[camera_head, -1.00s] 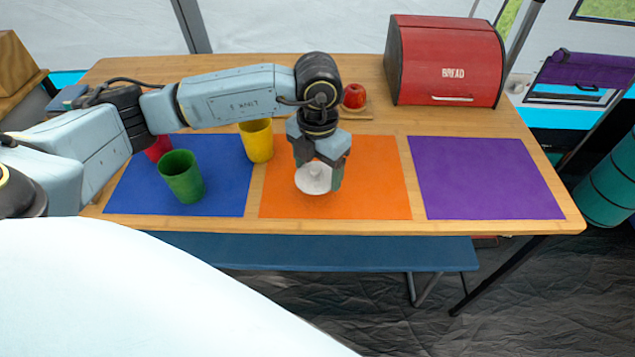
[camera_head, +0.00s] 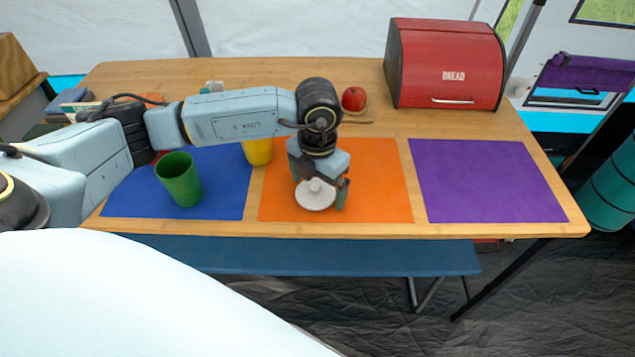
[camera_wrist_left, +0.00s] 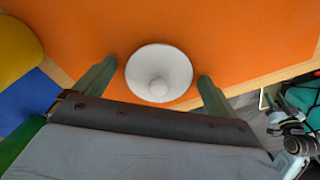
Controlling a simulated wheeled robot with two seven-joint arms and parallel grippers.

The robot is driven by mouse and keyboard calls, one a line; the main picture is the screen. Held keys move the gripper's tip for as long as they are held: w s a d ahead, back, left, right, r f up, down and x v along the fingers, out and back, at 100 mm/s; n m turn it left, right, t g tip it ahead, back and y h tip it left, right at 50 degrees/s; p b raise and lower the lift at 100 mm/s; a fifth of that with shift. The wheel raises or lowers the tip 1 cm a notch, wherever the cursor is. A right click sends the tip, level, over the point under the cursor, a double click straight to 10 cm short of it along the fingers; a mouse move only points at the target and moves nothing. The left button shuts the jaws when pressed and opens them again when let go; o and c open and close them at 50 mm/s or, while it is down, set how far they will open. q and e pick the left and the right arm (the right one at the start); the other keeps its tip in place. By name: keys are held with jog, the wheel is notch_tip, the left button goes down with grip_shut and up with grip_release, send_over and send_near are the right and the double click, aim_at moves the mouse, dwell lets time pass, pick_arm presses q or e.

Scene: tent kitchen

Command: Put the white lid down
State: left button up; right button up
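The white lid (camera_head: 315,195) is round with a small knob on top. It appears to lie flat, knob up, on the orange mat (camera_head: 380,180), near the mat's front left. My left gripper (camera_head: 322,192) is just above and behind it, pointing down. In the left wrist view the lid (camera_wrist_left: 158,72) shows between the two green fingers of the left gripper (camera_wrist_left: 155,85). The fingers are spread wide, with a gap on each side of the lid, so the gripper is open and empty.
A green cup (camera_head: 179,180) stands on the blue mat (camera_head: 225,180). A yellow cup (camera_head: 258,151) is partly hidden behind my left arm. The purple mat (camera_head: 485,180) is bare. A red bread box (camera_head: 447,65) and a red apple (camera_head: 354,98) are at the back.

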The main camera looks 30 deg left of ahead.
aim_at(318, 183)
pick_arm(q)
jog(key=shift+r, duration=0.3)
notch_tip(318, 183, up, 12)
jog(key=p, duration=0.3)
jog(key=shift+f, duration=0.15)
pick_arm(e)
jog(key=s+d+f, duration=0.3)
jog(key=s+f, duration=0.1)
jog(key=f, duration=0.3)
jog(key=shift+s+g, duration=0.15)
jog(key=shift+g, duration=0.15)
